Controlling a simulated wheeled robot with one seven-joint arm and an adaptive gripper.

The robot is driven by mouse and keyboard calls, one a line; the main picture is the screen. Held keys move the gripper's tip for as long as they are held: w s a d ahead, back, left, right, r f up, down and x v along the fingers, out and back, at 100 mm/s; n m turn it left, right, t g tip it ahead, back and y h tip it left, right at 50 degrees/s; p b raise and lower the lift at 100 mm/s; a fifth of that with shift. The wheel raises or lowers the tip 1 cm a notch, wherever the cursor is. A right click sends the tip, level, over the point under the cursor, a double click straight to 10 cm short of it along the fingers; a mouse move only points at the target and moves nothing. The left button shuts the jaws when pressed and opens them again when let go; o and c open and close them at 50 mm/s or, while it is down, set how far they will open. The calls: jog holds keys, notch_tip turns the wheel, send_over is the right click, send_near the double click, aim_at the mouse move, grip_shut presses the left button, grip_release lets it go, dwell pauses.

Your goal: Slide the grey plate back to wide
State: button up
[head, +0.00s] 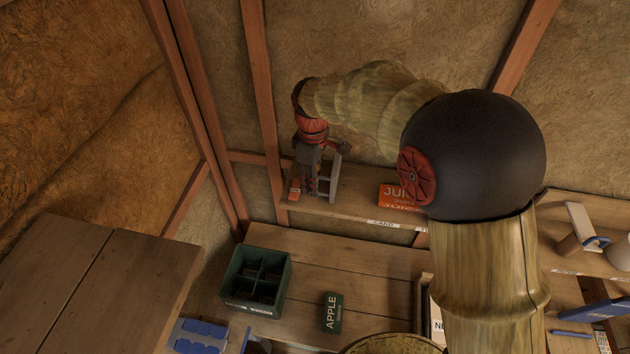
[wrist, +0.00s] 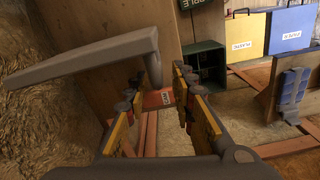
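My gripper (head: 312,185) reaches down over the left end of the wall shelf in the head view. In the wrist view my gripper (wrist: 158,108) is open, with a gap between its yellow-padded fingers and nothing clearly held. A grey piece (head: 335,175) stands just right of the gripper. A grey bar with a bent end (wrist: 85,65) crosses the upper left of the wrist view, its end close above the fingertips. I cannot tell whether it touches them or is the grey plate. No "wide" mark is readable.
The shelf (head: 355,213) holds an orange juice box (head: 400,195) to the right and a small orange item (head: 295,186) beside my gripper. Below, a table holds a green divided crate (head: 256,278) and a green apple box (head: 333,312). Blue and yellow cases (wrist: 247,36) show in the wrist view.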

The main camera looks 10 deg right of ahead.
jog(key=shift+d, duration=0.15)
jog(key=shift+r, duration=0.15)
notch_tip(320, 180, up, 12)
jog(key=shift+f, duration=0.15)
dwell(0.4)
jog(key=shift+f, duration=0.1)
